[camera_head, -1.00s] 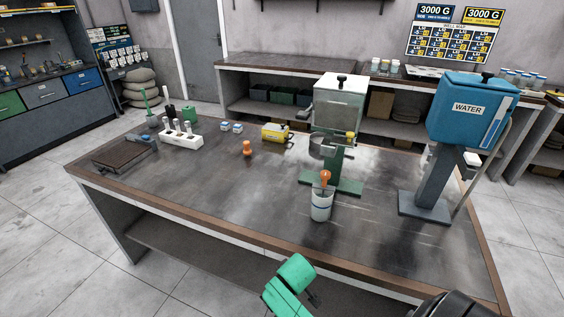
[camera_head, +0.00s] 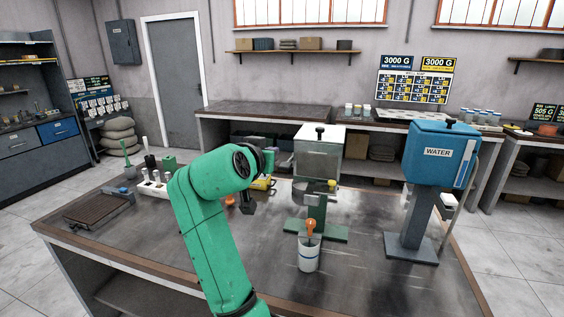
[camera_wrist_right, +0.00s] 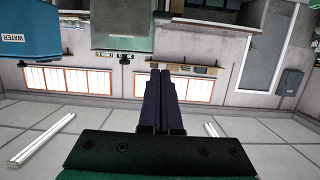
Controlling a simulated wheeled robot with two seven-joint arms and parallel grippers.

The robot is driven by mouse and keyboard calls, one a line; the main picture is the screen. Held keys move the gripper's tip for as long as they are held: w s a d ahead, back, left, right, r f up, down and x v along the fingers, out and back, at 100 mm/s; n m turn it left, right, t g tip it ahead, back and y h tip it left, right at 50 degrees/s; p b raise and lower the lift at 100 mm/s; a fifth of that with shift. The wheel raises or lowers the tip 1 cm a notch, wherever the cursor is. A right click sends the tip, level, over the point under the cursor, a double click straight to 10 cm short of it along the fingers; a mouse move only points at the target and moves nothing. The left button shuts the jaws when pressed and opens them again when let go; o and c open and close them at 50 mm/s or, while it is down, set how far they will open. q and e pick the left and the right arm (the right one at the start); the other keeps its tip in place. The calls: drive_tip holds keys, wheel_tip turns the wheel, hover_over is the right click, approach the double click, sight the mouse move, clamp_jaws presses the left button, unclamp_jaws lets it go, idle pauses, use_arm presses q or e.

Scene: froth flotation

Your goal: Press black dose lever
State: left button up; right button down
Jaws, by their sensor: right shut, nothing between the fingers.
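The dosing unit is a pale hopper box (camera_head: 318,161) with a black knob (camera_head: 320,131) on top, on a green stand (camera_head: 316,229). A small yellow part (camera_head: 332,184) sits at its front. I cannot make out a separate black lever on it. A white cup (camera_head: 308,258) with an orange-topped tool (camera_head: 311,227) stands before it. My green right arm rises from the bottom, its wrist left of the hopper. In the upside-down right wrist view, the gripper (camera_wrist_right: 160,75) is shut and empty, apart from the hopper (camera_wrist_right: 122,25). My left gripper is out of view.
A blue WATER tank (camera_head: 439,154) on a grey stand is at the right, also in the wrist view (camera_wrist_right: 28,30). A white rack (camera_head: 151,186) and a brown tray (camera_head: 98,208) are at the table's left. The table's right front (camera_head: 370,285) is clear.

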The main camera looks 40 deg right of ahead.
drive_tip(key=shift+d+f, duration=0.1)
drive_tip(key=p, duration=0.6)
hover_over(283, 167)
drive_tip(key=shift+f, duration=0.95)
drive_tip(key=f, duration=0.4)
drive_tip(key=shift+s+a+f+p, duration=0.1)
drive_tip(key=shift+a+f+p, duration=0.15)
drive_tip(key=shift+p, duration=0.1)
